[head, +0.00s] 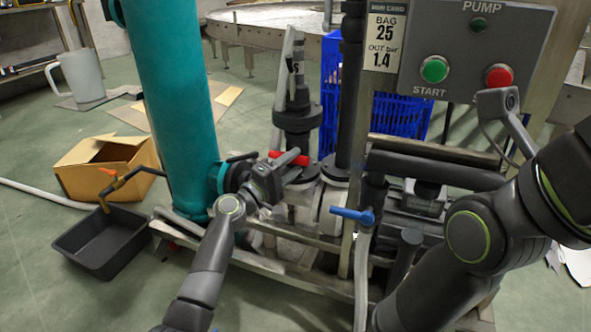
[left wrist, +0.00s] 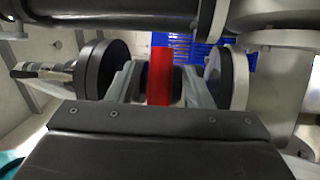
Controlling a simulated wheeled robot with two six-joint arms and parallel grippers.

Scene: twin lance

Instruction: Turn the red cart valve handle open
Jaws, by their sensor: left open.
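The red valve handle (head: 289,157) sits on the cart's pipework, just left of the dark vertical pipe in the head view. My left gripper (head: 287,166) is at the handle, its jaws open. In the left wrist view the red handle (left wrist: 160,76) runs as an upright strip between the two grey fingers (left wrist: 160,88), with a gap visible on each side. The valve body behind the handle is partly hidden by the gripper. My right arm enters from the right, but its gripper does not show.
A teal column (head: 172,100) stands left of my left gripper. A blue-handled valve (head: 352,215) is lower right of it. The pump panel (head: 475,50) has green and red buttons. A black tray (head: 103,242) and cardboard box (head: 105,168) lie on the floor at left.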

